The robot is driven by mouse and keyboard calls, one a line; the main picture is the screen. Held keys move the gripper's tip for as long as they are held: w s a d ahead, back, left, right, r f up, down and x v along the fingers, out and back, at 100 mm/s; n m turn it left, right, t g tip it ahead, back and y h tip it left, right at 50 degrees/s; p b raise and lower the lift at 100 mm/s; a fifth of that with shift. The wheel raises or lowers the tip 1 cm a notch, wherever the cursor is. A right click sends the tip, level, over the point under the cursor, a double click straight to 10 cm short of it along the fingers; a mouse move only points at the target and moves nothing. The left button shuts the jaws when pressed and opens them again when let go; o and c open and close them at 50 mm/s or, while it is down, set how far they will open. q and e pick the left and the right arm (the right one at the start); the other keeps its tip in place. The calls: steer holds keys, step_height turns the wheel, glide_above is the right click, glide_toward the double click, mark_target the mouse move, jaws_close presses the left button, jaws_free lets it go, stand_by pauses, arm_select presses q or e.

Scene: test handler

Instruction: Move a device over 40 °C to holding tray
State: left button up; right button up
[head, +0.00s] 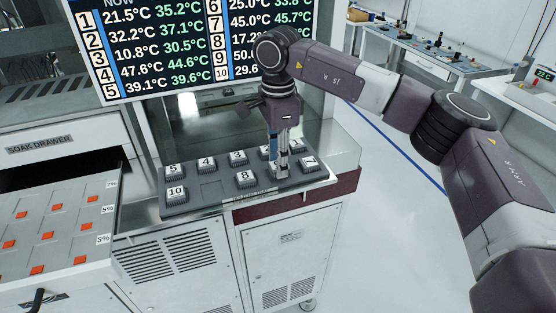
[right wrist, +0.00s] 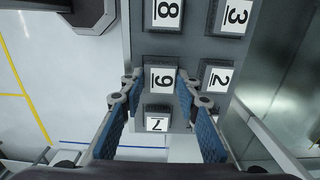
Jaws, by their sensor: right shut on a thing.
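A grey tray (head: 211,190) on the machine's front ledge bears numbered dark devices, among them device 5 (head: 172,171), device 4 (head: 206,162), device 10 (head: 176,192), device 8 (head: 244,178) and device 7 (head: 309,163). My right gripper (head: 281,171) reaches straight down into the front row. In the right wrist view its blue-padded fingers (right wrist: 157,94) are shut on a device labelled 6 or 9 (right wrist: 160,78); I cannot tell which digit. Device 2 (right wrist: 217,76) and device 3 (right wrist: 237,15) stand beside. The screen (head: 180,50) shows temperatures, partly hidden by my arm. I cannot identify the holding tray. My left gripper is out of view.
An open soak drawer (head: 110,238) with orange squares and percent labels is at the left. One slot beside device 10 is empty. A workbench (head: 430,52) with small items is at the back right. The floor (head: 390,220) right of the machine is clear.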

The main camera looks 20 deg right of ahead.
steer(key=shift+f+b, duration=0.55)
steer(key=shift+f, duration=0.05)
stand_by(1.1)
stand_by(0.4)
steer(key=o, duration=0.9)
steer(key=shift+o, duration=0.2)
steer(key=shift+r, duration=0.15)
steer(key=shift+r+p, duration=0.65)
steer(key=shift+r, duration=0.25)
